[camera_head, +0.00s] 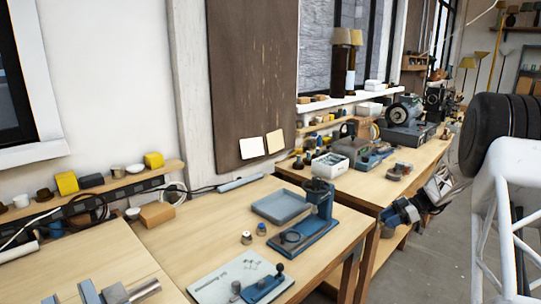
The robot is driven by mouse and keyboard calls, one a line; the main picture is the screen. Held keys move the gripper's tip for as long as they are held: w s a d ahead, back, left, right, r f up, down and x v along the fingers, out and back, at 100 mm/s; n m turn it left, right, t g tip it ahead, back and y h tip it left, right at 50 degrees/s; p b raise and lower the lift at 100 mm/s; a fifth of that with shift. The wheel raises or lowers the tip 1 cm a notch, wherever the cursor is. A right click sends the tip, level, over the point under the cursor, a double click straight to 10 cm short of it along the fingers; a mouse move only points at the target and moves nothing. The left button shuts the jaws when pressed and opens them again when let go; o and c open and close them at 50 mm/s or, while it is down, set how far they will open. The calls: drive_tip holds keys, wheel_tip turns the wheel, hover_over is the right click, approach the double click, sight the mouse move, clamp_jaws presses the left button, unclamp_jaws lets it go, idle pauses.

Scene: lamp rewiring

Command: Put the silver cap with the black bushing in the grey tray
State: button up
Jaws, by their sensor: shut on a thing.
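A small silver cap with a dark top, which looks like the black bushing (246,238), stands upright on the middle table. A similar cap with a blue top (261,229) stands just behind it to the right. The grey tray (277,208) lies behind both, shallow and apparently empty. My gripper (393,216) is at the right, in front of the far table's edge and well away from the tray. It is small and dark here; its fingertips and the thing between them cannot be made out.
A blue stand with a post (312,228) stands directly right of the tray. A pale mat (240,279) with a blue fixture (265,286) lies at the front. An orange-brown block (157,215) sits at the left. The wood between caps and block is clear.

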drive_tip(key=a, duration=3.2)
drive_tip(key=shift+a, duration=0.4)
drive_tip(key=shift+a+f, duration=0.15)
drive_tip(key=shift+a, duration=0.15)
drive_tip(key=shift+a+f, duration=0.15)
drive_tip(key=shift+f, duration=0.6)
